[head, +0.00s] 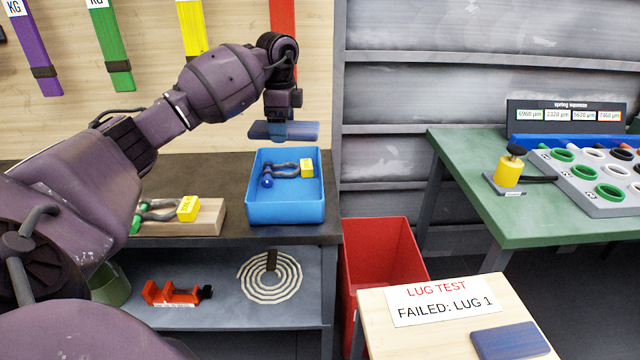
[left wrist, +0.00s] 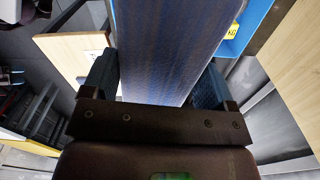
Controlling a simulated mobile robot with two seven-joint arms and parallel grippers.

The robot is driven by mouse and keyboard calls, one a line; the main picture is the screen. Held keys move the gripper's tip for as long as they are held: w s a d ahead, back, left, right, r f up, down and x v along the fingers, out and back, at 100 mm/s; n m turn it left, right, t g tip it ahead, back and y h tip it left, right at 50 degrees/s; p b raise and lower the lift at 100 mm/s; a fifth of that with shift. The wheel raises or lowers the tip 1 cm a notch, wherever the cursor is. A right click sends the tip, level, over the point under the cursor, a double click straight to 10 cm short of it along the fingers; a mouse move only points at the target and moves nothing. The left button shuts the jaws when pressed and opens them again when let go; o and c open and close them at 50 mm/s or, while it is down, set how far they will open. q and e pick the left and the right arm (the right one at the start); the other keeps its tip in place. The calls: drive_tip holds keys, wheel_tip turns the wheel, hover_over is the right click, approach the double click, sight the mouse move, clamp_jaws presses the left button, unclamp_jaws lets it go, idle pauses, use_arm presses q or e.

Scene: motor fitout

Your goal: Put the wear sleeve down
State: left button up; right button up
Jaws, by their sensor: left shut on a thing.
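My left gripper (head: 284,114) is shut on a flat blue wear sleeve (head: 268,130) and holds it in the air. The sleeve is roughly level, above the back part of an open blue bin (head: 286,211). In the left wrist view the sleeve (left wrist: 155,45) runs between the two fingers, and its far end is cut off by the picture edge. A similar blue sleeve (head: 510,341) lies flat on the pale wooden table at the lower right. My right gripper is not in view.
The blue bin holds a dark shackle-like piece with a yellow tag (head: 307,168). Another tagged piece (head: 188,209) lies on a wooden block left of it. A red bin (head: 385,250) stands between the dark bench and the wooden table, which bears a "FAILED: LUG 1" sign (head: 443,300).

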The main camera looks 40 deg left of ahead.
use_arm(q)
drive_tip(key=shift+w+f+n, duration=0.15)
drive_tip(key=shift+w+n, duration=0.05)
drive_tip(key=shift+n, duration=0.2)
drive_tip(key=shift+s+a, duration=0.15)
drive_tip(key=shift+s, duration=0.15)
drive_tip(key=shift+s+f+n, duration=0.3)
drive_tip(key=shift+s+f, duration=0.2)
drive_tip(key=shift+f, duration=0.05)
wheel_tip(320, 180, down, 4)
drive_tip(key=b, duration=0.2)
hover_over(285, 196)
drive_tip(key=s+d, duration=0.2)
wheel_tip(285, 196, down, 9)
drive_tip(key=shift+s+d+r, duration=0.1)
drive_tip(key=shift+s+d, duration=0.05)
wheel_tip(285, 196, down, 5)
drive_tip(key=shift+f+b, duration=0.2)
drive_tip(key=shift+b, duration=0.15)
drive_tip(key=shift+f, duration=0.45)
drive_tip(key=o, duration=0.7)
drive_tip(key=shift+o, duration=0.8)
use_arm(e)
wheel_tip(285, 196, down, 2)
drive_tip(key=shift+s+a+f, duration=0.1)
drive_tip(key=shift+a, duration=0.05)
